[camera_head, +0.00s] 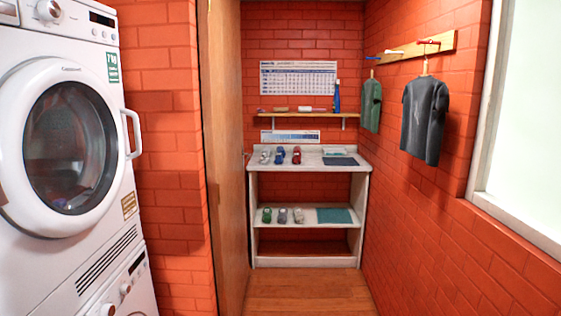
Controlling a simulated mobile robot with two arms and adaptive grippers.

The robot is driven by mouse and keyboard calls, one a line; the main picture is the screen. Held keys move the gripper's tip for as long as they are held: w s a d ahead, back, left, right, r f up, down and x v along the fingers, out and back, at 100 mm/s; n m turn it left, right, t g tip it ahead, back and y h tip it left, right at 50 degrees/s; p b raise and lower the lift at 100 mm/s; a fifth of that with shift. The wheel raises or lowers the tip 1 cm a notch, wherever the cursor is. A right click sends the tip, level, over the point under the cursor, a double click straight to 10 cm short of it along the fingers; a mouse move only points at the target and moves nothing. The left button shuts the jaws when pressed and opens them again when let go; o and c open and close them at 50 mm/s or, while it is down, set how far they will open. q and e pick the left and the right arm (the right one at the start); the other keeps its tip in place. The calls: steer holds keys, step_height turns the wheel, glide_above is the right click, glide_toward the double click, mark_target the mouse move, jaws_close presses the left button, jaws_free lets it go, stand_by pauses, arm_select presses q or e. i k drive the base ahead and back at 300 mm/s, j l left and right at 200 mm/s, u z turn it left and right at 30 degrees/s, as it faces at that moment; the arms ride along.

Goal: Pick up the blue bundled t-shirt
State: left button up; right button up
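Small bundled t-shirts stand in a row on the top of a white shelf unit (308,150) at the far end of the room. The blue bundled t-shirt (280,156) is in the middle of that row. A pale grey bundle (265,156) is to its left and a red bundle (297,155) to its right. The blue bundle rests on the top surface, with nothing holding it. Neither of my grippers is in view.
Green (267,216) and grey (282,216) bundles sit on the lower shelf. Stacked washing machines (70,150) stand at the left, beside a wooden door (225,160). T-shirts hang from a rack (415,47) on the right wall. Wooden floor (308,290) before the unit is clear.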

mark_target(279, 158)
steer(key=i+u, duration=0.1)
steer(key=u, duration=0.4)
steer(key=i+l+u, duration=0.15)
steer(key=u, duration=0.35)
steer(key=l+u, duration=0.1)
steer(key=u, duration=0.35)
steer(key=i+l+u, duration=0.15)
steer(key=u, duration=0.35)
steer(key=l+u, duration=0.2)
steer(key=u, duration=0.3)
steer(key=l+u, duration=0.15)
steer(key=l, duration=0.85)
steer(key=l+u, duration=0.15)
steer(key=l, duration=1.7)
steer(key=i+l, duration=0.1)
steer(key=l, duration=0.85)
steer(key=l+z, duration=0.1)
steer(key=l, duration=0.8)
